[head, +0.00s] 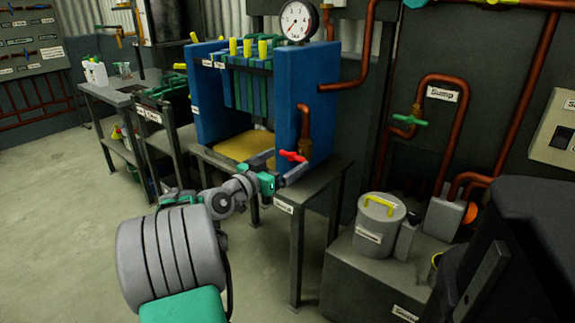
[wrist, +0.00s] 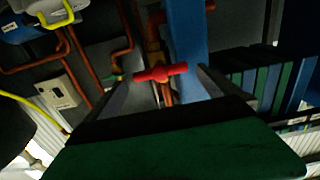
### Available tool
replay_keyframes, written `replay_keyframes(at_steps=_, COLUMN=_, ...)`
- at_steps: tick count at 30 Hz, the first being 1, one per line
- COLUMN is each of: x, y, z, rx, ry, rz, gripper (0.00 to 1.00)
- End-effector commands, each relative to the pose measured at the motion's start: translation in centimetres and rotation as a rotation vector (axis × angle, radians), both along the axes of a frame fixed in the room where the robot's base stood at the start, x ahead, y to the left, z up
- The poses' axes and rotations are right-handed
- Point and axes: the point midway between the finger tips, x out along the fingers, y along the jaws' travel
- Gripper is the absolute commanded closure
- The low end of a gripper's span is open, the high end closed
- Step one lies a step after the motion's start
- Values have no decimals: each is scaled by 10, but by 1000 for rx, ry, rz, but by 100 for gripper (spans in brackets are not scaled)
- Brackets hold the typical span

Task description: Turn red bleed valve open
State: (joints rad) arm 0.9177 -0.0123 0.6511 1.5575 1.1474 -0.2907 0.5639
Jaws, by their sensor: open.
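The red bleed valve (head: 293,156) is a small red handle at the lower front of the right blue column of the press. In the wrist view the red handle (wrist: 160,72) lies crosswise near the middle, with a copper pipe behind it. My gripper (head: 283,168) is open, with its two grey fingers pointing at the handle. In the wrist view my gripper (wrist: 170,84) has one finger on each side of the handle. I cannot tell whether either finger touches it. Nothing is held.
The blue press (head: 291,95) has a pressure gauge (head: 298,21) on top and stands on a dark table (head: 330,172). A green valve (head: 410,120) sits on copper piping at right. A grey pot (head: 378,228) stands on a block at lower right. Open floor (head: 60,220) lies at left.

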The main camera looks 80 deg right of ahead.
Motion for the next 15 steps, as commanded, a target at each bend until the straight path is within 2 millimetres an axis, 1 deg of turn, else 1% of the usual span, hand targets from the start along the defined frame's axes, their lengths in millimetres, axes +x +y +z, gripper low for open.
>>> replay_keyframes(at_steps=1, x=-4, y=-7, z=-2, rx=0, ry=0, rz=-2, gripper=0)
replay_keyframes(at_steps=4, x=-7, y=-16, z=-1, rx=1, ry=0, rz=-1, gripper=0)
replay_keyframes(at_steps=12, x=-7, y=-19, z=0, rx=2, ry=0, rz=2, gripper=0)
replay_keyframes(at_steps=15, x=-7, y=-19, z=0, rx=2, ry=0, rz=2, gripper=8)
